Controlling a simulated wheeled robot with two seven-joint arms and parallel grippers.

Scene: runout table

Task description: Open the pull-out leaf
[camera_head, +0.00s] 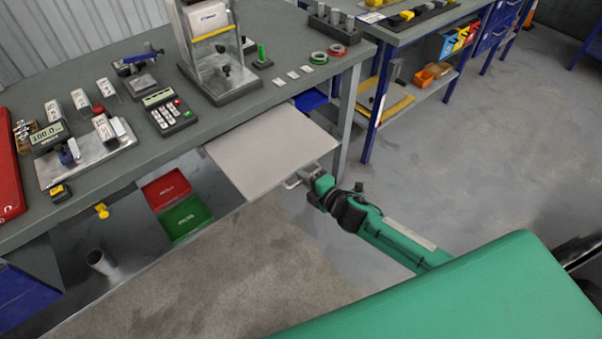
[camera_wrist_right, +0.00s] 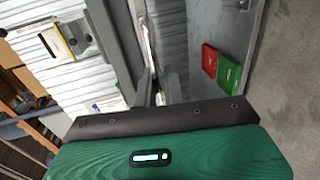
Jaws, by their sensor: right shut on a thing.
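The pull-out leaf (camera_head: 270,150) is a pale flat board that sticks out from under the grey worktop in the head view. A light handle (camera_head: 292,183) is at its front edge, near the right corner. My right gripper (camera_head: 310,178) is at that handle and shut on it; the fingertips are small and partly hidden in the head view. In the right wrist view the fingers (camera_wrist_right: 158,88) show only in part, beside a narrow pale edge. My left gripper is not in view.
The worktop (camera_head: 235,135) carries a keypad device (camera_head: 168,112), a clear-fronted stand (camera_head: 215,60) and small parts. Red (camera_head: 166,190) and green (camera_head: 186,218) trays sit on the shelf below, left of the leaf. A table leg (camera_head: 347,120) stands close right. Floor in front is clear.

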